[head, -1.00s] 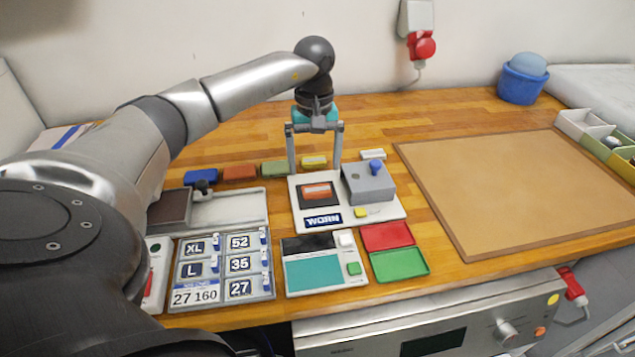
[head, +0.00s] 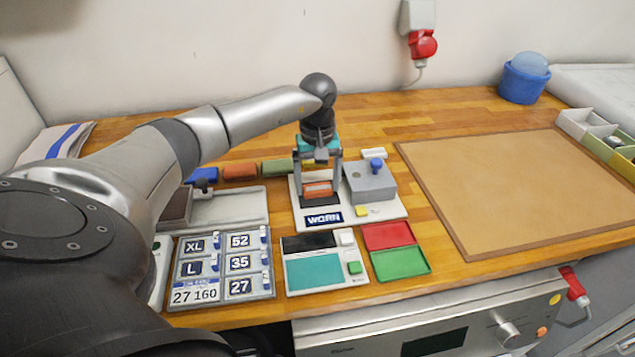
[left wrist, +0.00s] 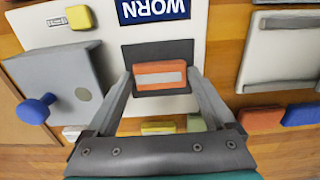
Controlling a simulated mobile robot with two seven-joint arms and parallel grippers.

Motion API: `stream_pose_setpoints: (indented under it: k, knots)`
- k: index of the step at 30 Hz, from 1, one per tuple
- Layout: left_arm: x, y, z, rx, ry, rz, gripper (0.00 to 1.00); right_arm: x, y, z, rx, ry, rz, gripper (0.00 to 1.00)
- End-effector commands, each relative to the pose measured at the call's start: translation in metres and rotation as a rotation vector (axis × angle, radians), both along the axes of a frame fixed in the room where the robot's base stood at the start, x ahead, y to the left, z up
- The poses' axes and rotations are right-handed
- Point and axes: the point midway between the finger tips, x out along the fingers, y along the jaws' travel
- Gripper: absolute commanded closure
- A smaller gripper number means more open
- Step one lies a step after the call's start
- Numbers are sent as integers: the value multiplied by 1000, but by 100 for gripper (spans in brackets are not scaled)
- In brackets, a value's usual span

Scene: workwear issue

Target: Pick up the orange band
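The orange band (head: 317,188), a small orange block with a pale label, lies on the dark pad of a white device marked WORN (head: 364,218). It also shows in the left wrist view (left wrist: 160,77). My left gripper (head: 318,186) points down over it. In the left wrist view its fingertips (left wrist: 160,76) stand on either side of the band, close to its ends. The fingers are apart; I cannot tell whether they touch the band. My right gripper is not in view.
A grey box with a blue knob (head: 371,188) stands just right of the band. A row of coloured blocks, including an orange-red one (head: 240,171), lies behind left. A size-number panel (head: 222,290) and red and green trays (head: 400,262) lie in front. The brown mat (head: 520,190) is clear.

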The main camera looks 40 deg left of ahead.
Motion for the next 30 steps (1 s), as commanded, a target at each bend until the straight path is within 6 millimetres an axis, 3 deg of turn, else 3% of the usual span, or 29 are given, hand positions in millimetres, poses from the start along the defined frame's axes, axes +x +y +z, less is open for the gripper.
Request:
stream_pose_setpoints:
  k: [2,15,25,30]
  knots:
    - [0,0,0,0,0,0,22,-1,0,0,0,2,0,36]
    - [0,0,1,0,0,1,72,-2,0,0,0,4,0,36]
    - [0,0,3,1,-1,1,73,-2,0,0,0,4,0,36]
    - [1,0,18,1,-3,1,73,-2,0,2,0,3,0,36]
